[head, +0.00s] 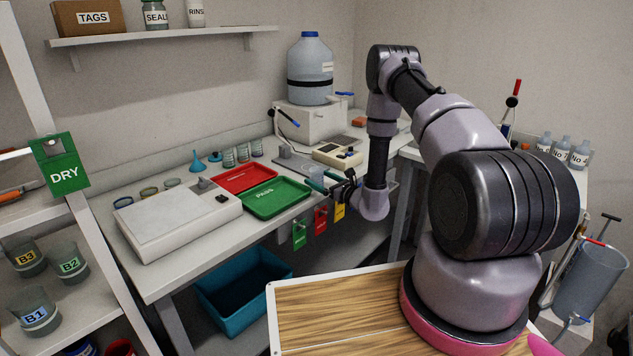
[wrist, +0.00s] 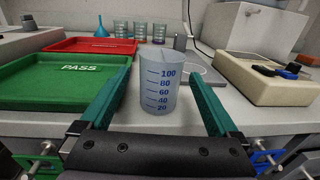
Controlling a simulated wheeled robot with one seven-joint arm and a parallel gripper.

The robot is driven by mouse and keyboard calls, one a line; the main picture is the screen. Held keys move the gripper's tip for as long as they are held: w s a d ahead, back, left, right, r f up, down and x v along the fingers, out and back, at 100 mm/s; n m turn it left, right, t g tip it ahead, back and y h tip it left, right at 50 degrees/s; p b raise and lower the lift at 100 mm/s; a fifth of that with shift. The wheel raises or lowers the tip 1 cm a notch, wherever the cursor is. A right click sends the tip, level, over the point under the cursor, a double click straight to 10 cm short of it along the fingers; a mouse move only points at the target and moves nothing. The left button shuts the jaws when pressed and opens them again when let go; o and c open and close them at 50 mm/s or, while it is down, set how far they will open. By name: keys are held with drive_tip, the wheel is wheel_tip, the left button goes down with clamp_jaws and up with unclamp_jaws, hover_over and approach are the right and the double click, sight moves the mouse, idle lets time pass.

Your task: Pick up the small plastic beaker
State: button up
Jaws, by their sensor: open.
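The small plastic beaker (wrist: 158,88) stands upright on the bench in the wrist view. It is translucent grey with blue graduation marks from 20 to 100. My gripper (wrist: 165,88) is open. Its two green fingers extend toward the beaker, one on each side, with visible gaps and nothing held. The beaker's base shows on the bench surface just beyond the gripper's palm. In the head view my gripper (head: 322,183) is at the bench's front edge, right of the green tray. The beaker is hard to make out there.
The green PASS tray (wrist: 60,92) lies close to the left finger, with a red tray (wrist: 92,46) behind. A beige device with knobs (wrist: 262,80) is to the right. Several small beakers (wrist: 140,30) stand at the back. Coloured tags (head: 320,217) hang below the front edge.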

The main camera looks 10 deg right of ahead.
drive_tip(key=shift+x, duration=1.05)
drive_tip(key=c, duration=1.4)
